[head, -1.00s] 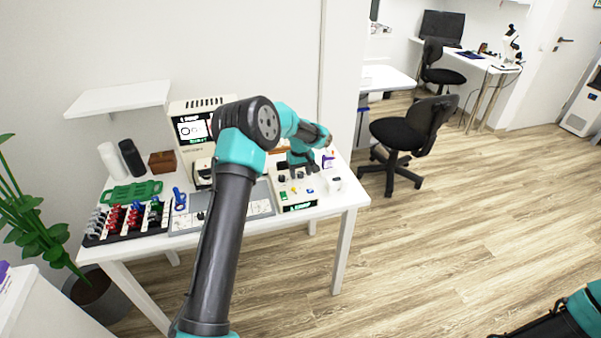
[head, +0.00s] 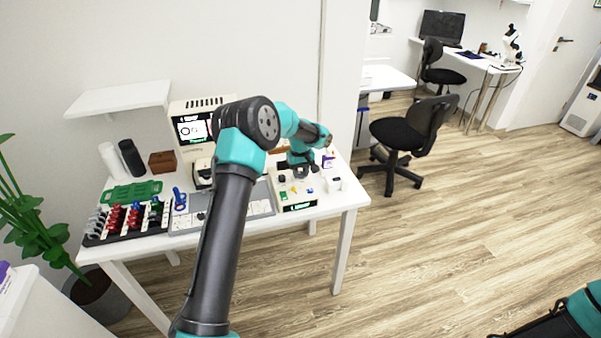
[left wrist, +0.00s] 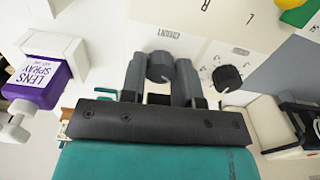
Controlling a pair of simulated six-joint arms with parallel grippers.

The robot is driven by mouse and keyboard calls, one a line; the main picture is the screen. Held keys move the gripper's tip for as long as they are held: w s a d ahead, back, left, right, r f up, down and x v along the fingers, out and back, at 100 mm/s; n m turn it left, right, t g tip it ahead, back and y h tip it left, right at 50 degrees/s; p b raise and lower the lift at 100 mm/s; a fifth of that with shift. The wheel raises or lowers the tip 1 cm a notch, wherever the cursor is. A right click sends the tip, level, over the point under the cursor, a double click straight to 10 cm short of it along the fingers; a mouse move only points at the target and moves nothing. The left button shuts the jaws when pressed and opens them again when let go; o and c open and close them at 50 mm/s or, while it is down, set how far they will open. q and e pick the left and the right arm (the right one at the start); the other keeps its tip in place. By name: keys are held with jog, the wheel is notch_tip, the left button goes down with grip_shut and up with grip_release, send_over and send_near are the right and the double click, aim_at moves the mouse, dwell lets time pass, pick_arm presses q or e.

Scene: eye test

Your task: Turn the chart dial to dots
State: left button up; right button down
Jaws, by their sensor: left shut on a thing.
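The chart dial (left wrist: 160,64) is a dark round knob on a white panel, with an upside-down "CHART" label (left wrist: 163,32) beyond it in the left wrist view. My left gripper (left wrist: 160,78) has one finger on each side of this knob and is shut on it. In the head view my left gripper (head: 301,164) is low over the white control box (head: 299,199), and the dial is too small to make out there. The dial's pointer setting cannot be read. A screen (head: 193,129) on the cream device shows a large mark and green text.
A second dark knob (left wrist: 227,77) sits close to the right finger. A purple lens spray bottle (left wrist: 40,82) stands to the left in the left wrist view. A grey tray (head: 262,207) and a rack of coloured pieces (head: 128,222) share the table. Open floor lies right.

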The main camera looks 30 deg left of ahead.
aim_at(301, 173)
pick_arm(q)
jog(key=shift+m, duration=0.3)
jog(key=m, duration=0.3)
jog(key=shift+m, duration=2)
jog(key=o, duration=0.9)
jog(key=shift+o, duration=0.2)
notch_tip(301, 173, up, 18)
jog(key=shift+f, duration=0.25)
jog(key=shift+d+f, duration=0.1)
